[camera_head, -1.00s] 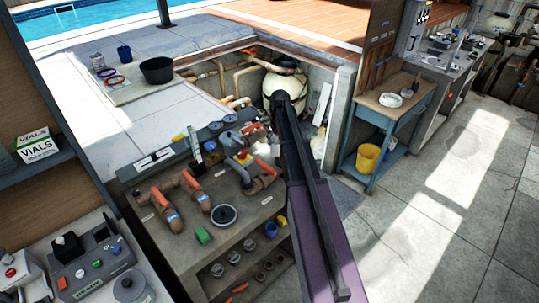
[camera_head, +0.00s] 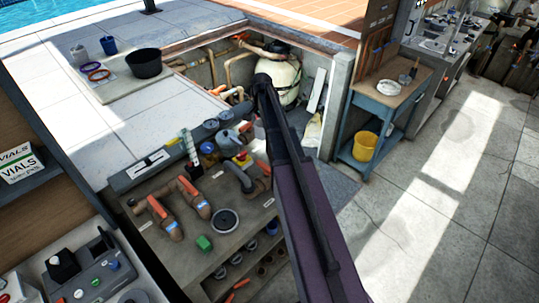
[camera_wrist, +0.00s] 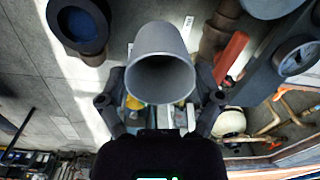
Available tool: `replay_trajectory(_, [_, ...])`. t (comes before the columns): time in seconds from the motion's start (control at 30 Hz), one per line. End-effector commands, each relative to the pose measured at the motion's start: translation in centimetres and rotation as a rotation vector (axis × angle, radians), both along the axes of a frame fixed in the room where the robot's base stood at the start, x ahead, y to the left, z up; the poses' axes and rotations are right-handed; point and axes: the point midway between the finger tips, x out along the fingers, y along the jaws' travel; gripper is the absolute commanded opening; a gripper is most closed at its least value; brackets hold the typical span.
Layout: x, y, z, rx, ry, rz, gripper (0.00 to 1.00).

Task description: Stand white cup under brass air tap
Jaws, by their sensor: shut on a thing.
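A pale grey-white cup (camera_wrist: 160,60) sits between the two fingers of my gripper (camera_wrist: 160,82) in the wrist view. Its open mouth faces the camera, and the gripper is shut on it. In the head view my dark arm crosses the middle and hides the gripper; I cannot pick out the cup there. I cannot pick out the brass air tap for sure. Brown pipe fittings with orange handles (camera_head: 158,207) stand on the grey bench. In the wrist view a brown fitting with an orange handle (camera_wrist: 230,57) is right of the cup.
Behind is a pit with a cream tank (camera_head: 285,82) and pipes. A blue table (camera_head: 408,100) stands at right, with a yellow bucket (camera_head: 365,146) on its lower shelf. Paved floor at right is clear.

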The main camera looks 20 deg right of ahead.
Motion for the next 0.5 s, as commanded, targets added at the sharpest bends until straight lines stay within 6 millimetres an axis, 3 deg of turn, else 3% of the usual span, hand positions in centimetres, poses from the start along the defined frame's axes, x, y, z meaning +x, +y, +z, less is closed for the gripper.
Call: replay_trajectory(0.5, [-0.11, -0.50, -0.81, 0.000, 0.000, -0.007, 0.46])
